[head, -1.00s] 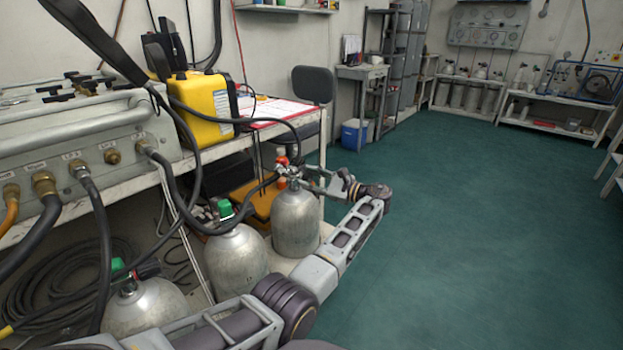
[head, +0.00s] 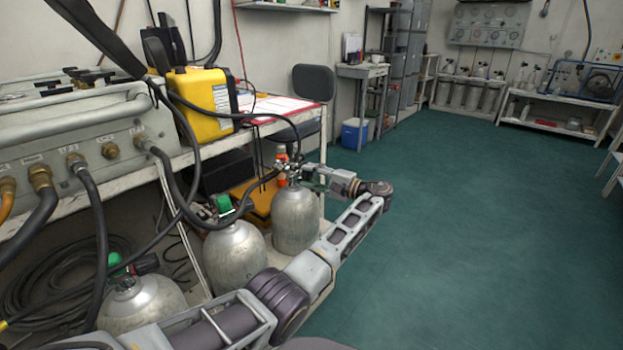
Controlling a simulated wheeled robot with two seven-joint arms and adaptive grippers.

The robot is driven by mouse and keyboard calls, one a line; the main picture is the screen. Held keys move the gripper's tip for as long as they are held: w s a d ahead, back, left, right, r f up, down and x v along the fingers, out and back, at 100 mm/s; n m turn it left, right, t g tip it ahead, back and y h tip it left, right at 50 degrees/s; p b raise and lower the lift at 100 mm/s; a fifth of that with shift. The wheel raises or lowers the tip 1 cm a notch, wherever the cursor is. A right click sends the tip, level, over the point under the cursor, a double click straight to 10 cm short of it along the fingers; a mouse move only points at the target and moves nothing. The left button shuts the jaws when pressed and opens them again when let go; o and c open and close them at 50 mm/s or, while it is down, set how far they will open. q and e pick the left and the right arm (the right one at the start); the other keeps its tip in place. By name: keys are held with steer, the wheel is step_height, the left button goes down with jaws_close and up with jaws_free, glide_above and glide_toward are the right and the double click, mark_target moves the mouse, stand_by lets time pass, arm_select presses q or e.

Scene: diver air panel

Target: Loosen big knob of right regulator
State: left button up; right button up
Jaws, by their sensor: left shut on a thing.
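The right regulator (head: 283,167) sits on top of the right grey cylinder (head: 295,222), with a black hose running to it. It is small in the head view, with an orange-red part (head: 281,153) showing above it. My left gripper (head: 300,174) reaches in from the right, at the regulator just above the cylinder's neck. Its fingers are shut on the big knob, which they mostly hide. The exact grip is too small to make out. My right gripper is out of view.
Two more cylinders, a middle one (head: 235,258) and a front one (head: 142,305), stand to the left with green-topped valves. The air panel (head: 70,140) and a yellow case (head: 203,105) are above on the bench. Hoses hang close by. The green floor (head: 450,220) is clear at right.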

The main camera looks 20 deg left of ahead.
arm_select(q)
steer(key=n, duration=0.4)
steer(key=shift+f+n+b, duration=0.15)
steer(key=shift+n+b, duration=0.15)
steer(key=n, duration=0.8)
steer(key=shift+w+f+n, duration=0.1)
steer(key=shift+n, duration=0.3)
steer(key=n, duration=0.5)
steer(key=shift+f, duration=0.1)
steer(key=n, duration=0.4)
steer(key=shift+w+n, duration=0.15)
steer(key=shift+n, duration=0.15)
steer(key=n, duration=0.8)
steer(key=shift+w+n, duration=0.15)
steer(key=shift+n, duration=0.25)
steer(key=shift+r+n, duration=0.2)
steer(key=shift+n, duration=2.1)
